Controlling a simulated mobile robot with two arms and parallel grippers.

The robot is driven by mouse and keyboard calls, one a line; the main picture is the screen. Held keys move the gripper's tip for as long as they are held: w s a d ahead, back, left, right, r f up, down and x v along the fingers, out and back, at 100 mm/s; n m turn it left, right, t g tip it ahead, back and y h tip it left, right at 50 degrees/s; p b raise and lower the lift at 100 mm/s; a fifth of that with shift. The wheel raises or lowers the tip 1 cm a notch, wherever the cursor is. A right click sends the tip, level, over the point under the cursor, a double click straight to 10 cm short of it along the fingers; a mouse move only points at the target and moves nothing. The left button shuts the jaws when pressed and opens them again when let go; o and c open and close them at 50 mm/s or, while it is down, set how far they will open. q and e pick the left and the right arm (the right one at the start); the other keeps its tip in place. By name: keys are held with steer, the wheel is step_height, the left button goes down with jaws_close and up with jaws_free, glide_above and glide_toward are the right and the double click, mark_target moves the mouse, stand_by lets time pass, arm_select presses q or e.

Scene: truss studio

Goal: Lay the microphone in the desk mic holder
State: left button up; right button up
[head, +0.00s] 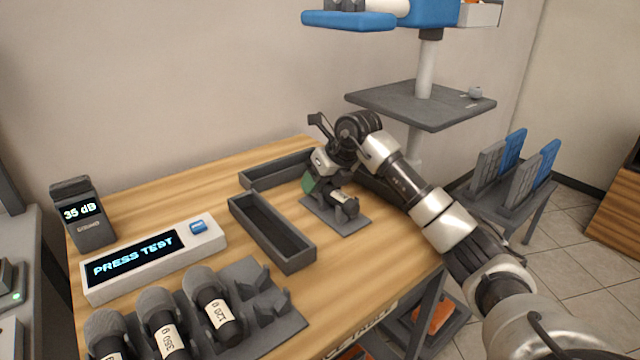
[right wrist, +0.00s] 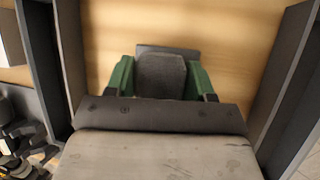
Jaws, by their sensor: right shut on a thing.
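My right gripper (head: 312,188) reaches down over the right part of the wooden desk. It is shut on a microphone (head: 338,198), dark with a pale label, partly hidden by the gripper. The desk mic holder (head: 347,227), a grey plate with a small cradle, is directly below. The microphone is at the cradle; I cannot tell whether it rests in it. In the right wrist view, the green fingers (right wrist: 161,80) stand on both sides of a dark grey piece, with a dark plate edge beyond. My left gripper is not in view.
A rack (head: 285,325) at the front holds several microphones and has empty cradles on its right. Two dark trays, one long (head: 270,240) and one behind (head: 262,177), lie left of the holder. A PRESS TEST display (head: 150,258) and a 35 dB meter (head: 84,228) stand left.

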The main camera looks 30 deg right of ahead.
steer(key=o, duration=1)
steer(key=shift+f, duration=0.1)
steer(key=shift+r, duration=0.35)
steer(key=p+v, duration=0.1)
steer(key=v, duration=0.7)
steer(key=shift+s+r, duration=0.1)
steer(key=shift+s, duration=0.05)
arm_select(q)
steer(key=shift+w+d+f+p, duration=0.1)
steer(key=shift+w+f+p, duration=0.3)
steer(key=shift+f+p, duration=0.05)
arm_select(e)
steer(key=shift+v, duration=1.7)
steer(key=shift+s, duration=0.1)
